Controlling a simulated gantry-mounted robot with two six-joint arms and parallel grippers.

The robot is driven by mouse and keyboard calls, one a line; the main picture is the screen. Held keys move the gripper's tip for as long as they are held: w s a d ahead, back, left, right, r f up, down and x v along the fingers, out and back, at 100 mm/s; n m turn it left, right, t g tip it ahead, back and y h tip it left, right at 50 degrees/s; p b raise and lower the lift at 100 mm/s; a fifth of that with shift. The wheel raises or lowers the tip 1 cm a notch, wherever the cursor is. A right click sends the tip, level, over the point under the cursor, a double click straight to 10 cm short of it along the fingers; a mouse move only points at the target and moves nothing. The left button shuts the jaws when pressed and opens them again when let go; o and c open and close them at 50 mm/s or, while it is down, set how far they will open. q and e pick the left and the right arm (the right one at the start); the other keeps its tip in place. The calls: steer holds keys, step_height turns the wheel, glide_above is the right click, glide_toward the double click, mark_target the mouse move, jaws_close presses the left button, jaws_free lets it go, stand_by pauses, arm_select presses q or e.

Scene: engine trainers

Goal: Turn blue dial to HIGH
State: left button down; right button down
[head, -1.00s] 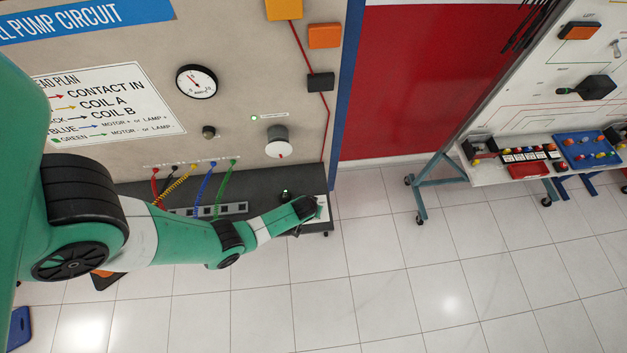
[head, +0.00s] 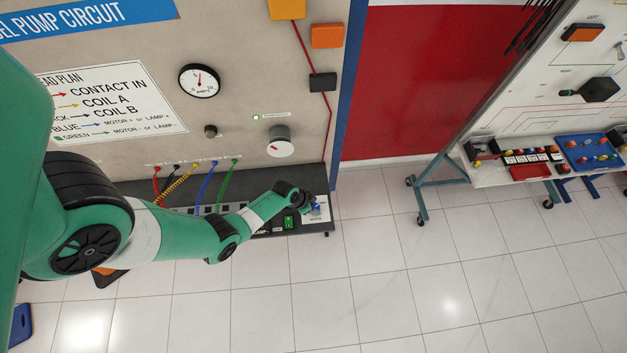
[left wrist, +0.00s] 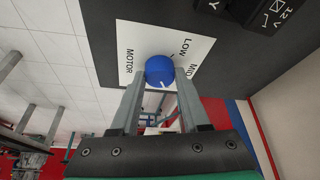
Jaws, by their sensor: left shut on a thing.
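The blue dial (left wrist: 160,70) sits on a white label plate (left wrist: 146,38) in the left wrist view. Its plate reads MOTOR, LOW and MID; no HIGH marking is visible past the fingers. A white mark shows on the dial's side nearest my gripper. My left gripper (left wrist: 158,84) is shut on the dial, one finger at each side. In the head view my left gripper (head: 308,202) is at the right end of the dark bench ledge, with a bit of the blue dial (head: 316,206) showing beside it. My right gripper is not in view.
A green switch (head: 289,222) is close to my gripper on the ledge. Coloured leads (head: 205,180) hang to the left. A grey knob (head: 280,142) and a round gauge (head: 199,80) are on the panel above. Open floor lies to the right.

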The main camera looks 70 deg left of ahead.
arm_select(q)
steer(key=shift+m, duration=0.4)
steer(key=shift+c, duration=1.9)
jaws_free()
